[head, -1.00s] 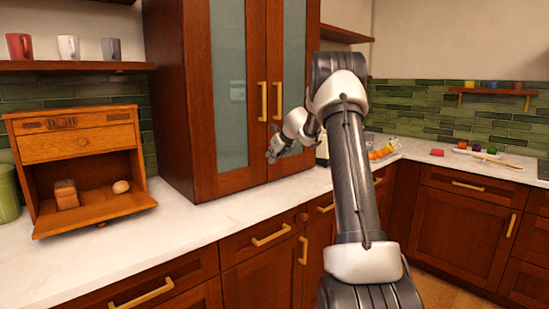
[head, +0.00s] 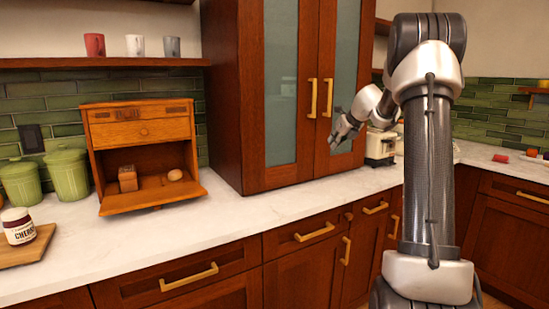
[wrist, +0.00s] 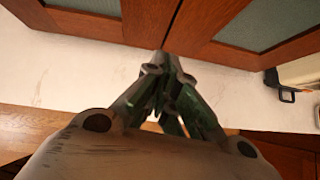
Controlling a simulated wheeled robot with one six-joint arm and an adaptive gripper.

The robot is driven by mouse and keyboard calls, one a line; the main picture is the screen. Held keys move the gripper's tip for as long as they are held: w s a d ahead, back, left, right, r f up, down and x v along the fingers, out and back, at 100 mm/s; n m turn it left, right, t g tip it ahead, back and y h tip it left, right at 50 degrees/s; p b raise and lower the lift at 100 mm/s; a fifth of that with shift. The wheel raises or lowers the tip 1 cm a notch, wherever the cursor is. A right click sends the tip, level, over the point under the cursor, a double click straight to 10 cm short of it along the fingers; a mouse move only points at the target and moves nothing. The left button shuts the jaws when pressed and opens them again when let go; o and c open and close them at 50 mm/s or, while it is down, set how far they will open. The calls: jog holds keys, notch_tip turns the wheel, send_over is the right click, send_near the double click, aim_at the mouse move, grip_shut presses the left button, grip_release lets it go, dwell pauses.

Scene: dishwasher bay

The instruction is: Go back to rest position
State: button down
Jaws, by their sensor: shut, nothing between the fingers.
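My gripper (head: 341,137) is in front of the tall wooden cabinet (head: 226,110), near the lower part of its right glass door, above the white counter (head: 237,208). In the wrist view my gripper (wrist: 165,110) has its fingers drawn together with nothing between them. The cabinet's lower edge (wrist: 185,40) and the pale counter (wrist: 60,75) lie beyond the fingertips. Both cabinet doors look shut.
A wooden bread box (head: 140,125) stands open at the left, with a loaf (head: 128,178) and a roll (head: 175,175) inside. Green canisters (head: 66,173) and a jar (head: 18,226) on a board stand left of it. A cream appliance (head: 381,146) is behind my arm.

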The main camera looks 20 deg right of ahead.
jog(key=s+d+r+m+h, duration=0.1)
jog(key=s+d+m+h, duration=0.15)
jog(key=d+m, duration=0.45)
jog(key=s+d+m+h, duration=0.2)
jog(key=d+m+h, duration=0.3)
jog(key=m, duration=0.4)
jog(key=s+r+m+g+h, duration=0.1)
jog(key=s+m+g, duration=0.2)
jog(key=s+m, duration=0.75)
jog(key=s+a+f+m+g+y, duration=0.2)
jog(key=s+a+m, duration=0.4)
jog(key=s+a, duration=0.4)
jog(key=s+a+f+m+g+y, duration=0.2)
jog(key=s+a+m, duration=0.3)
jog(key=s+a, duration=0.5)
jog(key=s+a+t+y, duration=0.2)
jog(key=s+a+y, duration=0.1)
jog(key=s+a, duration=0.8)
jog(key=shift+a+y, duration=0.35)
jog(key=shift+a, duration=0.9)
